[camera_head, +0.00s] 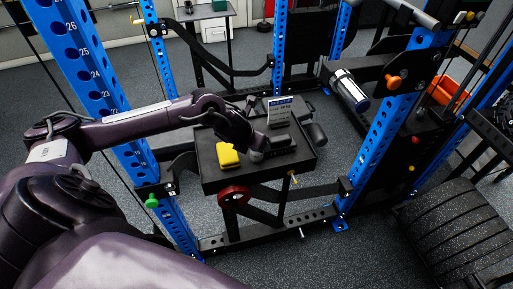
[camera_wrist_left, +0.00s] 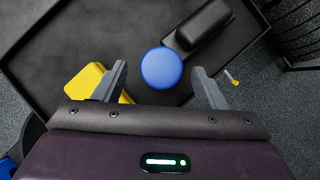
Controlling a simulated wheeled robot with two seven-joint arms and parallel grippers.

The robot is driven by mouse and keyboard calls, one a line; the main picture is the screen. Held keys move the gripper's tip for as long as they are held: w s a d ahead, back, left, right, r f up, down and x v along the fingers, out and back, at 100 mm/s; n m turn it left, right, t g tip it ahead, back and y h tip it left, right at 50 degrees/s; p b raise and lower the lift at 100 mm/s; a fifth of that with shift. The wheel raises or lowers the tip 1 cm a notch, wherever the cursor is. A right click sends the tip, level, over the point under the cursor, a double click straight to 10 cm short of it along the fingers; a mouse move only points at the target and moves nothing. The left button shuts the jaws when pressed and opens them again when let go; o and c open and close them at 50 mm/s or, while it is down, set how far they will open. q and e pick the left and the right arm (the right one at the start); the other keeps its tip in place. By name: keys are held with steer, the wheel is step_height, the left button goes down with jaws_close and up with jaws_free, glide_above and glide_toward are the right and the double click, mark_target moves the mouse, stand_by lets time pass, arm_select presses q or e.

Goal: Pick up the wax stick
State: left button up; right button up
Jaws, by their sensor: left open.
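A round blue top (camera_wrist_left: 161,68), seen from above in the left wrist view, appears to be the wax stick, standing on a dark tray-like table (camera_head: 211,181). My left gripper (camera_wrist_left: 160,72) is open, with one finger on each side of the blue top and a visible gap to both. From these views I cannot tell how far its fingertips are above the table. My right gripper is not in view.
A yellow block (camera_head: 228,155) lies left of the cylinder, close to one finger. A black rounded object (camera_wrist_left: 203,24) lies beyond it. A printed card (camera_head: 280,110) stands at the back. Blue rack uprights (camera_head: 397,110) frame the table, whose raised rim (camera_wrist_left: 50,30) surrounds the items.

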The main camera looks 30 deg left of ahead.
arm_select(q)
steer(key=shift+w+f, duration=0.4)
steer(key=shift+f, duration=0.2)
steer(key=c, duration=1.1)
steer(key=shift+r, duration=0.15)
step_height(320, 180, up, 20)
steer(key=shift+f+p, duration=0.1)
steer(key=shift+p, duration=1.05)
